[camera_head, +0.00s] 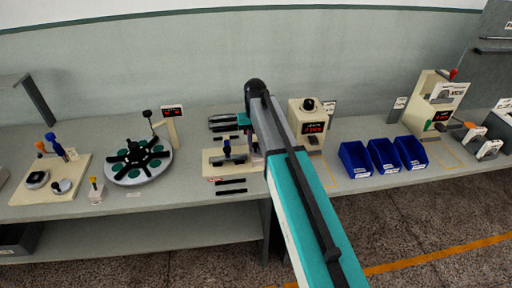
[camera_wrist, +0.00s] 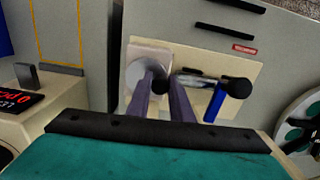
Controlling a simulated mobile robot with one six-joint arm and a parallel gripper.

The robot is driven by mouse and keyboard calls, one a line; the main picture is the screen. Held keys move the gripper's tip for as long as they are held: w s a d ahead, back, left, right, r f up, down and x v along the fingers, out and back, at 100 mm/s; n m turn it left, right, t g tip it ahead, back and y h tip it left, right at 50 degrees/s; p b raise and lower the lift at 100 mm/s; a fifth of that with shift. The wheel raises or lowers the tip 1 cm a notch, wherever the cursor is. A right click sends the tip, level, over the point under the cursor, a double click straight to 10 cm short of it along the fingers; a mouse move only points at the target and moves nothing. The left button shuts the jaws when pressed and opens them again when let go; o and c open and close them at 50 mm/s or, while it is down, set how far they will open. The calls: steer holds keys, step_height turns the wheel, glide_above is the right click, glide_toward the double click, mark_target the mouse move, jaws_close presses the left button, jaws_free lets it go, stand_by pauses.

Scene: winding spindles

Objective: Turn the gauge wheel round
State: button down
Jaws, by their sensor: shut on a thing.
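The gauge wheel is most likely the pale grey disc (camera_wrist: 143,66) on a beige base plate (camera_wrist: 195,57) in the wrist view. A small black knob (camera_wrist: 159,86) shows at the disc's edge. My gripper (camera_wrist: 163,82) has its two purple-grey fingers on either side of this knob, shut on it. Beside it, a metal rod with a black ball end (camera_wrist: 235,90) and a blue handle (camera_wrist: 215,103) sit on the same plate. In the head view the plate (camera_head: 212,167) is left of my arm, which hides the disc and the fingertips.
A round turntable with green pads (camera_head: 138,165) stands to the left. A cream box with a red display (camera_head: 308,117) stands close on the right, then blue bins (camera_head: 384,157). Black bars (camera_head: 230,182) lie in front of the plate. Bare bench shows between stations.

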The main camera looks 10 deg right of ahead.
steer(key=m, duration=0.2)
steer(key=w+m+b, duration=0.1)
steer(key=m, duration=0.1)
steer(key=shift+a, duration=0.1)
steer(key=m, duration=0.4)
steer(key=shift+w+m+b, duration=0.3)
steer(key=shift+w+b, duration=0.05)
steer(key=shift+w, duration=0.05)
steer(key=m, duration=0.4)
steer(key=shift+w+d+m+b, duration=0.3)
steer(key=shift+w+d+b, duration=0.05)
steer(key=shift+w, duration=0.05)
steer(key=m, duration=0.3)
steer(key=shift+w+d, duration=0.2)
steer(key=shift+d, duration=0.1)
steer(key=m, duration=0.2)
steer(key=d+m+b, duration=0.1)
steer(key=m, duration=0.2)
steer(key=shift+w, duration=0.1)
steer(key=m, duration=0.2)
steer(key=d+m, duration=0.1)
steer(key=m, duration=0.5)
steer(key=shift+s+d+m, duration=0.3)
steer(key=shift+d+m, duration=0.1)
steer(key=shift+s+d+m, duration=0.15)
steer(key=shift+m, duration=0.85)
steer(key=shift+s+d+m, duration=0.1)
steer(key=shift+s+m, duration=0.05)
steer(key=shift+m, duration=0.85)
